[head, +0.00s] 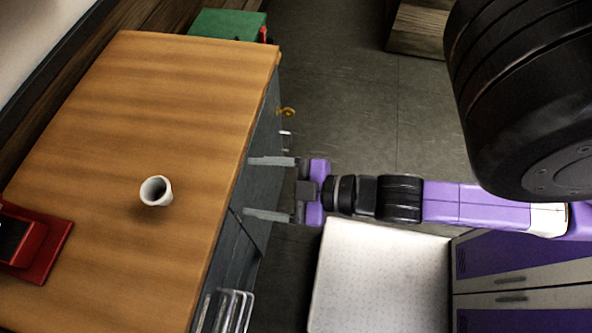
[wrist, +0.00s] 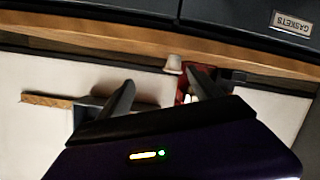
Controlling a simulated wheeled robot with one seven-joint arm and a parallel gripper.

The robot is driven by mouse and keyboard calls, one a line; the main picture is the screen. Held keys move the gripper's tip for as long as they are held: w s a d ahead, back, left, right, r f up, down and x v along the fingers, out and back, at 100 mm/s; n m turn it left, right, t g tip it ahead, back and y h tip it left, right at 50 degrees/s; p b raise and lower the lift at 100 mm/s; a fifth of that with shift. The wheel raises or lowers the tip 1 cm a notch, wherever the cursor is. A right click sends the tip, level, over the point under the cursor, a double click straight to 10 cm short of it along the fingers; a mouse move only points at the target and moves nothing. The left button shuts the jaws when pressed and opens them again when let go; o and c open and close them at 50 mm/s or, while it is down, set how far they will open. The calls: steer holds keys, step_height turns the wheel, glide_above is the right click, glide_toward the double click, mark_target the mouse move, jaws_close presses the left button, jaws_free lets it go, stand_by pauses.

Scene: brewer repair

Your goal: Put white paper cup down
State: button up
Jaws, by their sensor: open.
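The white paper cup (head: 156,191) stands upright on the wooden counter (head: 160,110), with its open rim showing from above. It looks small in the wrist view (wrist: 173,65), beyond my fingers. My gripper (head: 249,187) is open, with nothing between its two fingers. It is at the counter's right edge in the head view, apart from the cup and to the right of it. In the wrist view the open fingers (wrist: 160,92) also show empty.
A red device (head: 35,240) sits on the counter at lower left. A green box (head: 228,24) is beyond the far end. Drawers with a "GASKETS" label (wrist: 293,23) line the counter front. A white surface (head: 380,278) lies below my arm. The counter around the cup is clear.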

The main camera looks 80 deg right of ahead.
steer(key=s+a+r+m, duration=0.2)
steer(key=s+a+m, duration=0.2)
steer(key=s, duration=0.3)
steer(key=shift+s+r, duration=0.2)
steer(key=shift+s, duration=0.05)
stand_by(1.1)
